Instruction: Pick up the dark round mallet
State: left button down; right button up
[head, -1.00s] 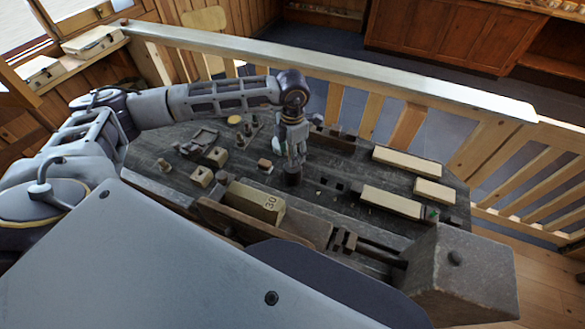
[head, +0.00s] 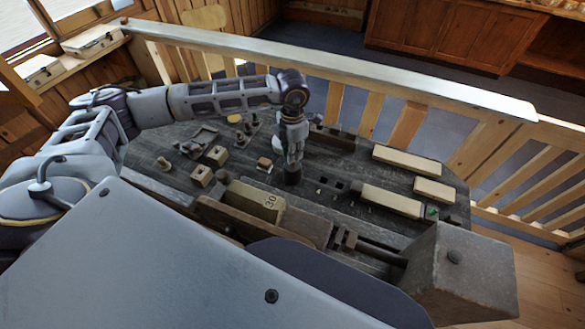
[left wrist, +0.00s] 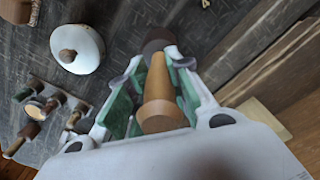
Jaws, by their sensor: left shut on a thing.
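The mallet has a dark round head (head: 292,175) and shows below my left gripper (head: 294,158) over the middle of the workbench. In the left wrist view its pale turned wooden handle (left wrist: 160,100) stands between the green-lined fingers, with the dark head (left wrist: 156,46) at the far end. My left gripper (left wrist: 147,90) is shut on the handle. I cannot tell whether the head touches the bench or hangs just above it. My right gripper is not in view.
The dark bench (head: 335,215) carries a box marked 30 (head: 255,200), pale long blocks (head: 392,201) and small wooden blocks at left. A white round lidded thing (left wrist: 77,48) and several spools (left wrist: 40,108) lie near the gripper. A wooden railing (head: 400,85) runs behind.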

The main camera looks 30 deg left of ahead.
pick_arm(q)
jog(key=shift+r, duration=0.2)
jog(key=shift+r+b, duration=0.85)
jog(key=shift+r, duration=4)
jog(key=c, duration=2)
grip_release()
grip_shut()
jog(key=shift+s+f, duration=0.1)
